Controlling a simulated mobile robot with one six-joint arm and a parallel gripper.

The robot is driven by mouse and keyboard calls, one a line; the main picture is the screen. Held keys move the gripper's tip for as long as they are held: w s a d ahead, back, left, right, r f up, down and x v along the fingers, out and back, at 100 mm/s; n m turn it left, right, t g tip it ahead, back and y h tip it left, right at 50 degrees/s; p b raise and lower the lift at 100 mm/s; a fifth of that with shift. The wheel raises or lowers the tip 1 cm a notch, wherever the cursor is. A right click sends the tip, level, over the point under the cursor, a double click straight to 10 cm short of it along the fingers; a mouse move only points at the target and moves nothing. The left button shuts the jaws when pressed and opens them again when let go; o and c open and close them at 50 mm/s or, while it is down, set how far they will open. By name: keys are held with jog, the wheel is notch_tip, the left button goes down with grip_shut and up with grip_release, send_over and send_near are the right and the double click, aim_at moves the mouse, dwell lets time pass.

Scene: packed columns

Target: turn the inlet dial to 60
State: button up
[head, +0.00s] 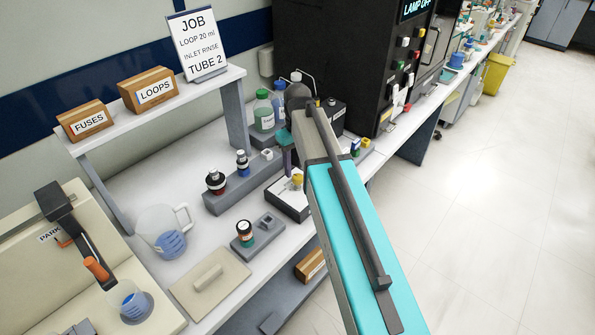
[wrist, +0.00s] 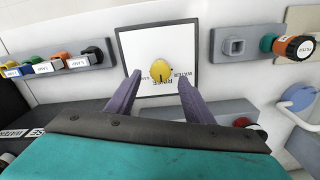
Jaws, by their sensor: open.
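A yellow dial knob (wrist: 160,71) sits at the middle of a white plate (wrist: 135,45) with a dark border. The plate bears lettering that seems to read "RINSE" and "WATER"; no number 60 is legible. The knob carries a dark mark on its lower side in the wrist view. In the head view the yellow knob (head: 297,181) and its dark-sided box show left of my arm. My gripper (wrist: 159,80) is open, with its two purple fingers on either side of the knob in the picture, apart from it. I cannot tell how far above the plate the fingertips are.
A grey rack with small bottles (head: 216,182), a jug with blue liquid (head: 166,232) and a green bottle (head: 263,110) stand nearby on the bench.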

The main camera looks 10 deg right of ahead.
aim_at(297, 176)
notch_tip(297, 176, up, 11)
jog(key=b, duration=0.2)
jog(key=shift+f, duration=0.2)
dwell(0.6)
